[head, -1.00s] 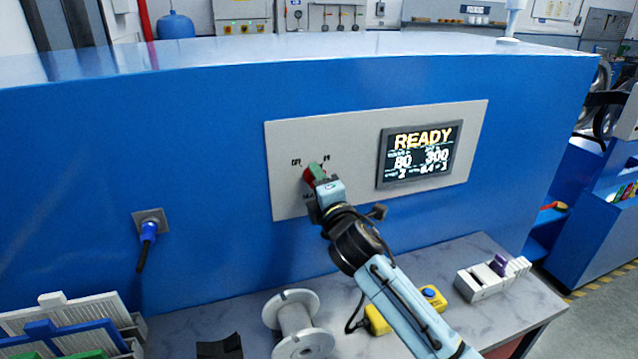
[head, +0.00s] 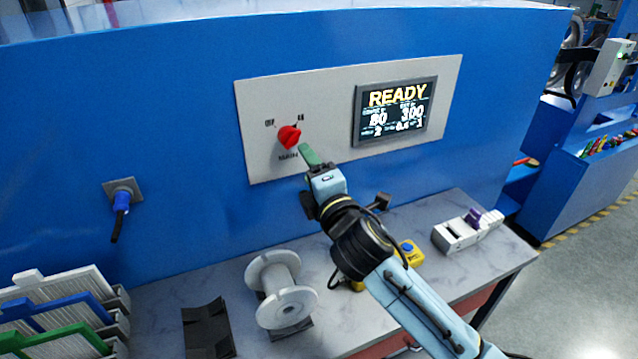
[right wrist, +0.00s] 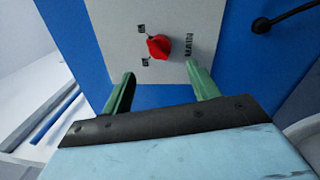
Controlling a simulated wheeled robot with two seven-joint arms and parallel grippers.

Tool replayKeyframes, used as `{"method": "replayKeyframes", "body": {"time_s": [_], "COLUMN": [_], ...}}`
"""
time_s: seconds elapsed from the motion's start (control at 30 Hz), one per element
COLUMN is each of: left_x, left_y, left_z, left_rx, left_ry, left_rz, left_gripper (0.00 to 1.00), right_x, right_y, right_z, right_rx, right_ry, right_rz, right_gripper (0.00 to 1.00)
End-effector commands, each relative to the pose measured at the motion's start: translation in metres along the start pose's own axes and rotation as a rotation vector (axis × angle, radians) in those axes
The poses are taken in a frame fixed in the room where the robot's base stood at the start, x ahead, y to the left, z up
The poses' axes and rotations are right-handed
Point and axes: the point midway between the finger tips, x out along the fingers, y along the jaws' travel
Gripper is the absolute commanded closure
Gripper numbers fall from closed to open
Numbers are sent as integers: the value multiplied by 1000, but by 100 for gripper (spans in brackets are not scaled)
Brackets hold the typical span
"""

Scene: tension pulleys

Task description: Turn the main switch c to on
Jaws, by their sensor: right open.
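The main switch is a red knob (head: 289,137) on the grey panel (head: 335,88), with OFF and ON labels above it and MAIN below. Its narrow end appears to point up and right, to the ON side. The knob also shows in the right wrist view (right wrist: 158,47), ahead of the fingers and between their lines. My right gripper (head: 309,152) is just right of and below the knob in the head view, apart from it. Its green fingers are open and empty in the right wrist view (right wrist: 160,73). My left gripper is not in view.
A READY display (head: 395,110) is right of the switch. A blue plug (head: 121,200) sits in the blue wall. Below, the table (head: 185,275) holds a white spool (head: 280,288), a black block (head: 208,328), a yellow box (head: 411,252) and a white rack (head: 465,232).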

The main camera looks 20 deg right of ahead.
Motion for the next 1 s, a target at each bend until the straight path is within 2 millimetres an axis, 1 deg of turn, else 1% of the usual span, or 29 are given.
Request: {"method": "replayKeyframes", "body": {"time_s": [0.03, 0.1, 0.2, 0.3, 0.83, 0.87, 0.93, 0.97, 1.0], "left_x": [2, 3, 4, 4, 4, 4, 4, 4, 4], "left_y": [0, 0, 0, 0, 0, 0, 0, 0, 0], "left_z": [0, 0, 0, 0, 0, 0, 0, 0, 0], "left_rx": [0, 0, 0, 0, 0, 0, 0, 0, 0], "left_ry": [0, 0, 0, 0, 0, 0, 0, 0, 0], "left_rz": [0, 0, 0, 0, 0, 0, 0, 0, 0], "left_gripper": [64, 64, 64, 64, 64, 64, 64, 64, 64], "right_x": [-10, -20, -31, -37, -40, -41, -48, -53, -62], "right_y": [-1, -1, -1, 0, -1, -3, -16, -24, -40], "right_z": [0, 0, 0, 0, 0, 0, 2, 4, 6], "right_rx": [0, 0, 0, 0, 6, 17, 81, 130, 211], "right_ry": [0, 1, 1, 0, -1, -3, -17, -27, -49], "right_rz": [-1, 0, -1, -1, -5, -13, -63, -99, -162], "right_gripper": [40, 40, 40, 40, 40, 40, 40, 40, 40]}}
